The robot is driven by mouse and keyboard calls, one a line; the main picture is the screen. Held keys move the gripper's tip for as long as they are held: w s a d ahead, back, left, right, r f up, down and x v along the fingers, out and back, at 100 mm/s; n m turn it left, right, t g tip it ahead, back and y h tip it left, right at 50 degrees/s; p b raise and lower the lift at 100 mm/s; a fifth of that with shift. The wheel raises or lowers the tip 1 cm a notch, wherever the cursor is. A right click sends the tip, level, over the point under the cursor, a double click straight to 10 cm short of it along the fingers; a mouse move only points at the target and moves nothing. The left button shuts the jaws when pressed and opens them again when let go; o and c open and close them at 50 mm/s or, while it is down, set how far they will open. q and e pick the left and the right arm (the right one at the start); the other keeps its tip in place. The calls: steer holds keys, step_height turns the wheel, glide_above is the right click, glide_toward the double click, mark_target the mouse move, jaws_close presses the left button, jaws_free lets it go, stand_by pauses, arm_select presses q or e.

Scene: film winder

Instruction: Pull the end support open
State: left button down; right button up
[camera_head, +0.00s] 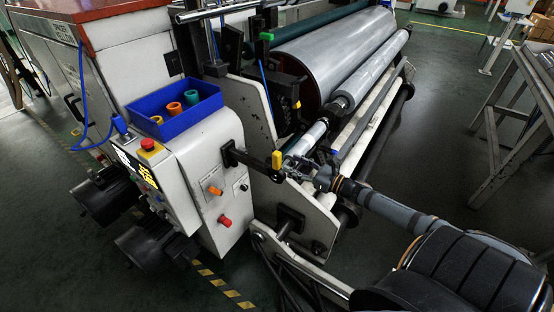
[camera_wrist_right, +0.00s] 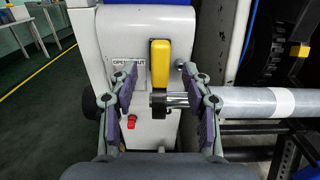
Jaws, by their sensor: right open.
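The end support (camera_head: 250,160) is a black arm on the front of the white machine housing, with an upright yellow handle (camera_head: 277,160) at its outer end. In the right wrist view the yellow handle (camera_wrist_right: 160,64) stands upright near the middle, above a black block and a short metal shaft. My right gripper (camera_head: 296,163) is open, close to the handle. In its wrist view the two fingers (camera_wrist_right: 158,84) appear on either side of the handle, with gaps on both sides. I cannot tell how deep the handle sits between them. My left gripper is not in view.
A pale tube (camera_wrist_right: 255,103) extends right from the support's shaft, below the large silver film roll (camera_head: 335,50). A blue bin (camera_head: 160,122) with coloured cores sits on the housing. A metal frame (camera_head: 505,130) stands at right; dark floor lies between.

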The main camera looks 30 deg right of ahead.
mark_target(280, 157)
steer(key=x, duration=0.6)
steer(key=shift+w+b, duration=0.1)
steer(key=shift+b, duration=0.3)
steer(key=shift+x, duration=0.8)
steer(key=shift+f, duration=0.1)
jaws_close()
